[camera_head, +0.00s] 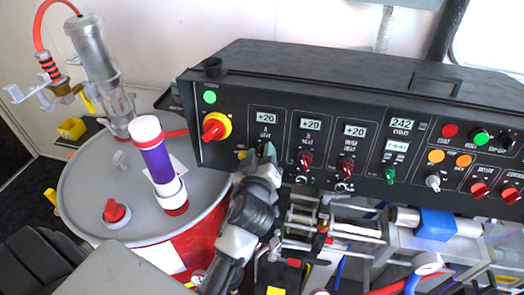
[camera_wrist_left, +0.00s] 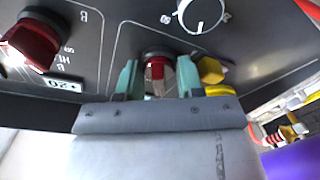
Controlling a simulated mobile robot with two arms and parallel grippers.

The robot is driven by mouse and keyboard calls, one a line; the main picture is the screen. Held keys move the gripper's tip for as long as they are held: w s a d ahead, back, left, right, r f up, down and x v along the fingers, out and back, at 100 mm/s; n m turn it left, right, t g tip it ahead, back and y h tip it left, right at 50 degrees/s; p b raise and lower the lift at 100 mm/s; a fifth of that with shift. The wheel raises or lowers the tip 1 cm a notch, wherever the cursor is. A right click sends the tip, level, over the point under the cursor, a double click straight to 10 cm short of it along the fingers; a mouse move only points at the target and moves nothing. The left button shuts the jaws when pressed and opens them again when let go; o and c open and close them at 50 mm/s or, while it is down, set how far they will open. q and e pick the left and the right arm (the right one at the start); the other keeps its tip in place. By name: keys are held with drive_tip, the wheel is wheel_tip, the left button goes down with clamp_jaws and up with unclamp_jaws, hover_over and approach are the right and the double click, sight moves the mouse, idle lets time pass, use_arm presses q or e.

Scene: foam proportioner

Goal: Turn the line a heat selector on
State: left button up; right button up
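The line A heat selector is a red knob on the black control panel (camera_head: 350,120), below the leftmost "+20" display (camera_head: 266,117). In the head view my left gripper (camera_head: 266,152) covers most of this knob. In the left wrist view the red knob (camera_wrist_left: 158,72) sits between the two teal fingers of my left gripper (camera_wrist_left: 157,80). The fingers stand apart on either side of it, with narrow gaps showing; firm contact is not visible. The line B selector (camera_head: 305,160) is a similar red knob to the right. My right gripper is not in view.
A red-and-yellow main switch (camera_head: 215,126) and a lit green light (camera_head: 210,97) are left of the selector. Another red knob (camera_head: 346,168) is farther right. Pipework fills the space below the panel.

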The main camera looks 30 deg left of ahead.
use_arm(q)
drive_tip(key=shift+s, duration=0.1)
drive_tip(key=shift+c, duration=0.4)
drive_tip(key=shift+d, duration=0.1)
drive_tip(key=c, duration=0.5)
drive_tip(key=shift+o, duration=0.2)
